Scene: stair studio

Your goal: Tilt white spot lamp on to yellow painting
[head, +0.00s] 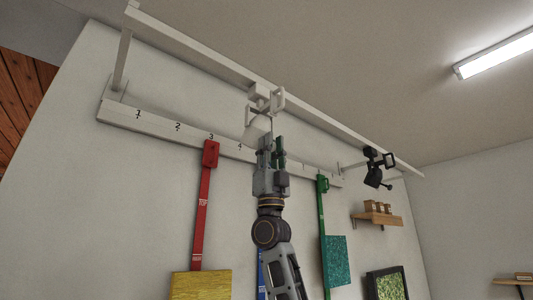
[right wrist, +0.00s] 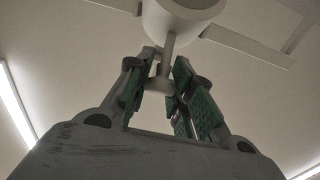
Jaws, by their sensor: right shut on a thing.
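The white spot lamp (head: 256,130) hangs from the white overhead rail, with its bracket and square handle just above my right gripper. My right gripper (head: 270,143) reaches up from below and is shut on part of the lamp. In the right wrist view, the round white lamp body (right wrist: 182,18) is above the fingers (right wrist: 165,88), and a pale T-shaped stem runs down from it between the green pads. The yellow painting (head: 200,286) is low on the wall, left of my arm, its bottom cut off by the frame. My left gripper is not in view.
A black spot lamp (head: 374,170) hangs farther right on the rail (head: 205,57). A numbered white wall strip (head: 155,122) carries a red hanger (head: 203,205) above the yellow painting and a green hanger (head: 322,200) by a teal painting (head: 336,262). A wooden shelf (head: 377,218) stands right.

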